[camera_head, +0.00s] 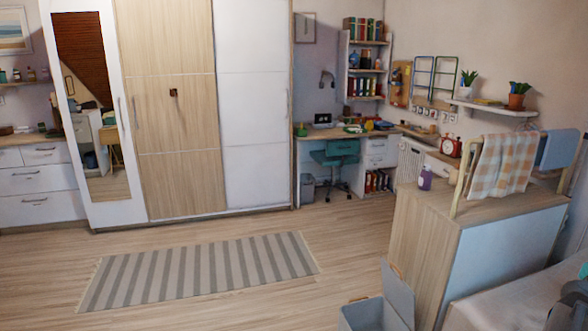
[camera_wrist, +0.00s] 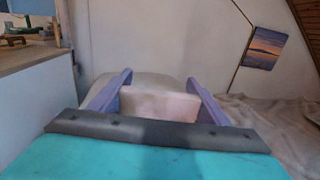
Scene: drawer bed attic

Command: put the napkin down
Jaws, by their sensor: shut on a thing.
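My gripper (camera_wrist: 160,84) shows in the wrist view, its two purple fingers spread around a pale pinkish-white thing. This thing appears to be the napkin (camera_wrist: 160,105), and the fingers are shut on it. It looks like a flat-faced, folded bundle; its lower part is hidden by the dark bar of my gripper. Beyond it is a pale bed-like surface (camera_wrist: 235,108); I cannot tell whether the napkin touches it. In the head view neither the napkin nor the gripper's fingers can be made out.
In the head view, a wooden cabinet (camera_head: 425,240) carries a rail with a checked cloth (camera_head: 503,165) and a blue cloth (camera_head: 558,150). A purple bottle (camera_head: 425,178) stands on it. An open grey box (camera_head: 398,295) is on the floor. The striped rug (camera_head: 200,270) is clear.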

